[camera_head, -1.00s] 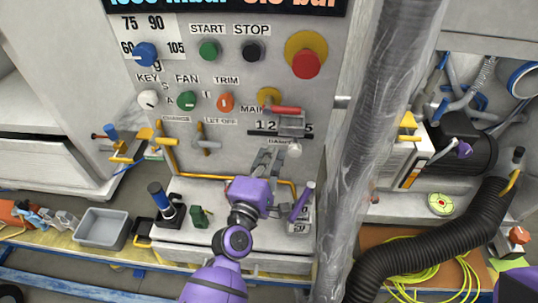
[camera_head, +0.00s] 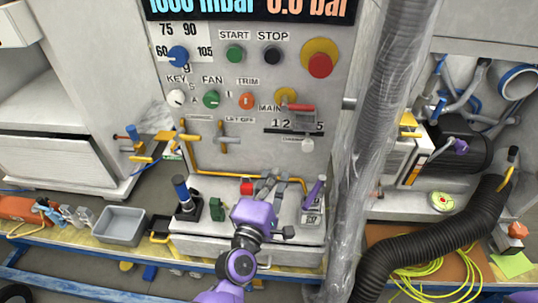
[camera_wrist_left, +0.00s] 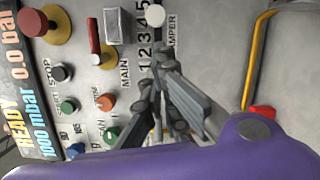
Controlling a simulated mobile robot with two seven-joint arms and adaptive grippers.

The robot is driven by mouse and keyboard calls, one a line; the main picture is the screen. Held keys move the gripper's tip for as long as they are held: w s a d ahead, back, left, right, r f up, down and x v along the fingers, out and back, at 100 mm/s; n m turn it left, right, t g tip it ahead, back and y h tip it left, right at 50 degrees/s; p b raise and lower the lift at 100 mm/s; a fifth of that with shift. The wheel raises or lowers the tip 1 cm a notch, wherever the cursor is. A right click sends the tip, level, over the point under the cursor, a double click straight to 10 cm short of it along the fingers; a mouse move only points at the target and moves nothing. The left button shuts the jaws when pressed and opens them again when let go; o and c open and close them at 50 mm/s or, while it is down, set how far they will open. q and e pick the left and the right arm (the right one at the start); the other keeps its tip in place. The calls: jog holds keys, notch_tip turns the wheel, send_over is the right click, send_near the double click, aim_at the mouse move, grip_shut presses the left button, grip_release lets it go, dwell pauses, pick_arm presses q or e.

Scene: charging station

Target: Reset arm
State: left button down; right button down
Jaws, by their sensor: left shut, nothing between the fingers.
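My left gripper (camera_head: 270,178), on its purple arm, is in front of the lower part of the grey control panel (camera_head: 225,150), over the white ledge at its foot. It is shut and empty. In the left wrist view its fingers (camera_wrist_left: 160,60) are together, with the panel's switches and the "MAIN" and "DAMPER" labels behind them. A red piece (camera_head: 247,187) shows just left of the gripper; it also shows in the wrist view (camera_wrist_left: 262,111).
A yellow pipe (camera_head: 290,180) runs close behind the gripper. A blue-topped post (camera_head: 182,190) and a purple lever (camera_head: 314,192) stand on the ledge to either side. A plastic-wrapped column (camera_head: 365,160) and black hose (camera_head: 435,240) are at right, a grey bin (camera_head: 120,224) at left.

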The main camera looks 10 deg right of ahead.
pick_arm(q)
jog(key=s+a+f+m+g+y+p, duration=0.1)
jog(key=s+a+f+m+g+y, duration=0.3)
jog(key=s+a+f+m, duration=1)
jog(key=s+a+f+g+y, duration=0.1)
jog(key=s+a+f, duration=0.2)
jog(key=s, duration=0.3)
jog(key=s+a+f+m+g+y+p, duration=0.1)
jog(key=s+a+f, duration=0.2)
jog(key=s, duration=0.3)
jog(key=s+a+f+g+y, duration=0.1)
jog(key=s+a+f+g, duration=0.1)
jog(key=s+a, duration=0.3)
jog(key=shift+s+a+f+m, duration=0.3)
jog(key=shift+s+a+f, duration=0.05)
jog(key=shift+s+f, duration=0.5)
pick_arm(e)
jog(key=shift+w+a+r, duration=0.1)
jog(key=shift+w+r, duration=0.1)
jog(key=shift+r, duration=0.35)
jog(key=shift+w+a+r, duration=0.1)
jog(key=shift+w+r, duration=0.1)
jog(key=shift+r, duration=0.3)
jog(key=shift+w, duration=0.1)
jog(key=shift+w+a+r, duration=0.15)
jog(key=shift+w, duration=0.15)
pick_arm(q)
jog(key=shift+r, duration=0.1)
pick_arm(e)
jog(key=shift+w, duration=0.15)
